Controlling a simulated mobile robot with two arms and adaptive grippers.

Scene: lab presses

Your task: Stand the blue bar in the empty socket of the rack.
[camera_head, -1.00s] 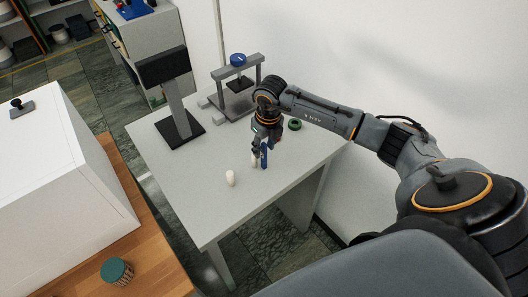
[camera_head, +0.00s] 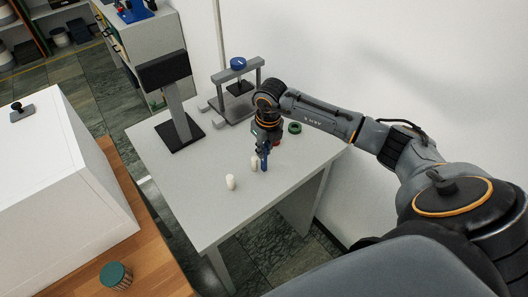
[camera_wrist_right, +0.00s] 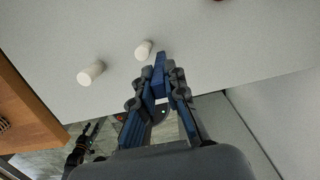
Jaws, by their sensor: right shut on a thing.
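My right gripper (camera_head: 265,153) is shut on the blue bar (camera_head: 264,164), which points down, close above or touching the grey table; I cannot tell which. In the right wrist view, the blue bar (camera_wrist_right: 159,68) sticks out between the fingertips of my right gripper (camera_wrist_right: 165,82). A white cylinder (camera_head: 255,163) stands just left of the bar, and another (camera_head: 231,182) stands farther left. I cannot make out the rack or its empty socket. A dark shape that looks like my left gripper (camera_wrist_right: 90,133) shows low left in the wrist view, its fingers unclear.
A grey press with a blue knob (camera_head: 238,64) and a dark-headed stand (camera_head: 182,125) occupy the table's back. A green ring (camera_head: 295,128) lies right of my gripper. A red thing (camera_head: 277,143) is partly hidden behind it. The table's front (camera_head: 215,215) is clear.

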